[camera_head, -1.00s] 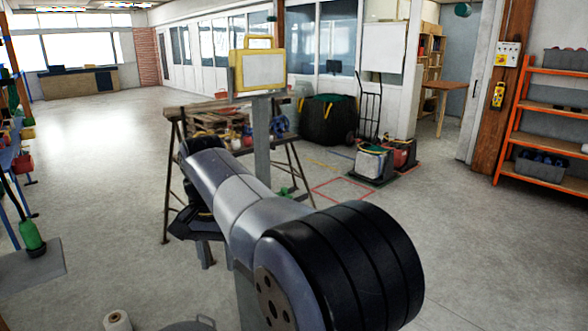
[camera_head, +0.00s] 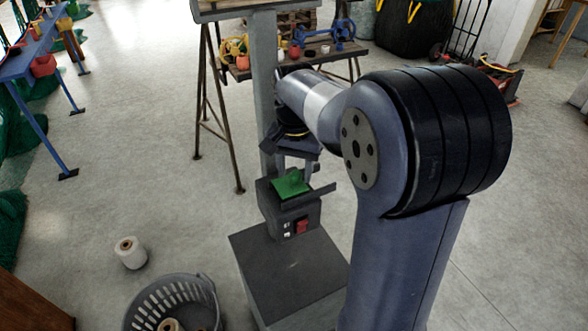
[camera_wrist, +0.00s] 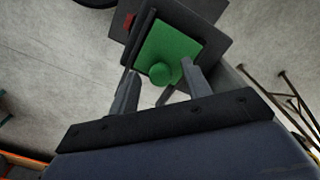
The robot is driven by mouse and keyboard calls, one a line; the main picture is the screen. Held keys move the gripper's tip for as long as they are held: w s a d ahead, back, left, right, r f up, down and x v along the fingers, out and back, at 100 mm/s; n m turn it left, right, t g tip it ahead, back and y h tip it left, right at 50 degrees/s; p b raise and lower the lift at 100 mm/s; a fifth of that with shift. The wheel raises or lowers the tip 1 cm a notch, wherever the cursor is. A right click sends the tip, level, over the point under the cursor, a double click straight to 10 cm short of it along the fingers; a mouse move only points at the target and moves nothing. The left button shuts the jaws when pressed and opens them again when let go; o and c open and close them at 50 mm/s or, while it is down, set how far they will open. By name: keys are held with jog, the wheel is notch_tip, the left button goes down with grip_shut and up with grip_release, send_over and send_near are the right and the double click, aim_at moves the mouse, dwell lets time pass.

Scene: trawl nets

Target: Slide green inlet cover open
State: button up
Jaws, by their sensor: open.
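The green inlet cover (camera_head: 291,184) lies on top of a small dark grey machine (camera_head: 296,222) with a red switch on its front. In the wrist view the cover (camera_wrist: 169,50) is a flat green plate with a round green knob (camera_wrist: 160,73) near its edge closest to me. My gripper (camera_wrist: 157,75) is open, with one finger to the left of the knob and one to the right. I cannot tell whether either finger touches it. In the head view my gripper (camera_head: 312,172) is just above and behind the cover, partly hidden by my arm.
The machine stands on a grey pedestal (camera_head: 290,270) before a grey post (camera_head: 265,90). A grey basket (camera_head: 185,290) and a white spool (camera_head: 130,252) are on the floor at left. A trestle table (camera_head: 300,60) with coloured items stands behind.

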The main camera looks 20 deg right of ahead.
jog(key=shift+w+d+f, duration=0.2)
jog(key=shift+w+d, duration=0.05)
grip_shut()
dwell(0.4)
